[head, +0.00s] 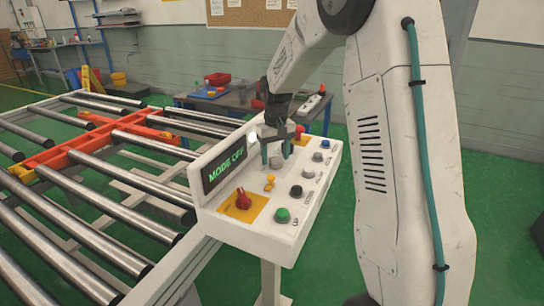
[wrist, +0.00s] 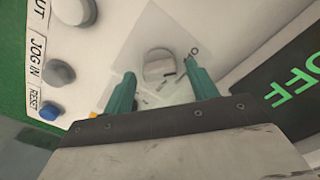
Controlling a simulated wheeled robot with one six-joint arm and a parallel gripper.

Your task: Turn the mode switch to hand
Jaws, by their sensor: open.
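My gripper (head: 276,155) is over the far part of the white control panel (head: 240,228), its teal fingers pointing down. In the wrist view the open fingers (wrist: 160,75) stand on either side of a pale round knob (wrist: 157,66) on a light square plate, which looks like the mode switch. I cannot tell whether they touch it. Part of a label shows beside the knob, too cut off to read in full. In the head view my gripper hides the knob. The display (head: 224,168) reads MODE OFF in green.
A red rotary knob (head: 243,199) sits on a yellow plate near the panel's front. Green (head: 282,215), black (head: 296,191) and blue (head: 325,144) buttons line the right side. A roller conveyor (head: 75,215) lies left. A table (head: 235,100) stands behind.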

